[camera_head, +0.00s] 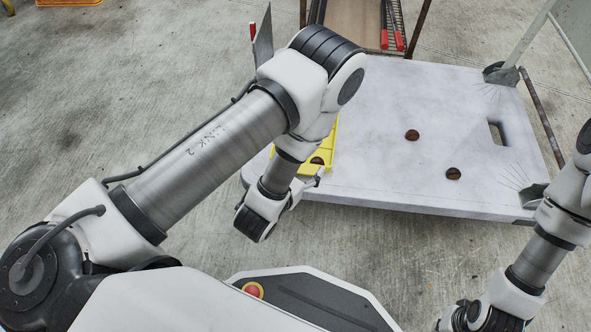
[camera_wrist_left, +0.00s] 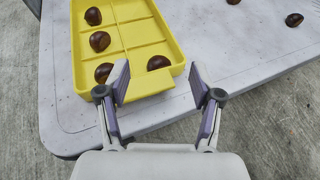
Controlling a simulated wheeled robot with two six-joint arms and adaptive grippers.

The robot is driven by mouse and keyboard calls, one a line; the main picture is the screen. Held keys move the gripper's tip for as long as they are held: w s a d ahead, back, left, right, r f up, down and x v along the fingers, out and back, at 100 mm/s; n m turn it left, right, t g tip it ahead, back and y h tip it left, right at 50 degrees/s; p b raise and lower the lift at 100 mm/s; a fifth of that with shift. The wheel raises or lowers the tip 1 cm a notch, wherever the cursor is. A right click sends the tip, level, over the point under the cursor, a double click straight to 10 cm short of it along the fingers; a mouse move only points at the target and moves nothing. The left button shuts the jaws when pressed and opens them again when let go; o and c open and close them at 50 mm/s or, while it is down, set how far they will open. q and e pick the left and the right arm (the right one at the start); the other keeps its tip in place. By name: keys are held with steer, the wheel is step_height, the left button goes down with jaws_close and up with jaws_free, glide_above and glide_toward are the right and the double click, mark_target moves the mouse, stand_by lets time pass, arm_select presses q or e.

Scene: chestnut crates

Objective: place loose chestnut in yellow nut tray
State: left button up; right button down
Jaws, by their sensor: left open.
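The yellow nut tray (camera_wrist_left: 150,85) lies on the table near its front left edge. It holds several brown chestnuts, among them one (camera_wrist_left: 158,62) in the compartment closest to my left gripper. In the head view my arm hides most of the tray (camera_head: 330,135). Two loose chestnuts lie on the table right of the tray, one farther back (camera_head: 412,135) and one nearer the front (camera_head: 453,173). My left gripper (camera_wrist_left: 158,82) is open and empty, its fingers apart at the tray's near edge.
The pale table (camera_head: 375,165) is mostly bare around the loose chestnuts and has a slot near its right side. Red-handled tools (camera_head: 397,42) and a brown board (camera_head: 352,22) are beyond the back edge. Posts stand at its right corners.

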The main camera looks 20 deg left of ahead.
arm_select(q)
steer(key=d+p+v, duration=0.1)
steer(key=v, duration=0.5)
steer(key=s+a+f+n+g+y, duration=0.1)
steer(key=s+a+f+n+g, duration=0.25)
steer(key=n, duration=0.65)
steer(key=s+a+f+n+g+y, duration=0.15)
steer(key=a+f+n+g, duration=0.3)
steer(key=n, duration=0.55)
steer(key=s+a+f+n+g+h, duration=0.1)
steer(key=s+n+g, duration=0.4)
steer(key=s+n, duration=0.5)
steer(key=f+n, duration=0.1)
steer(key=n, duration=0.6)
steer(key=shift+n+g, duration=0.3)
steer(key=shift+n, duration=0.1)
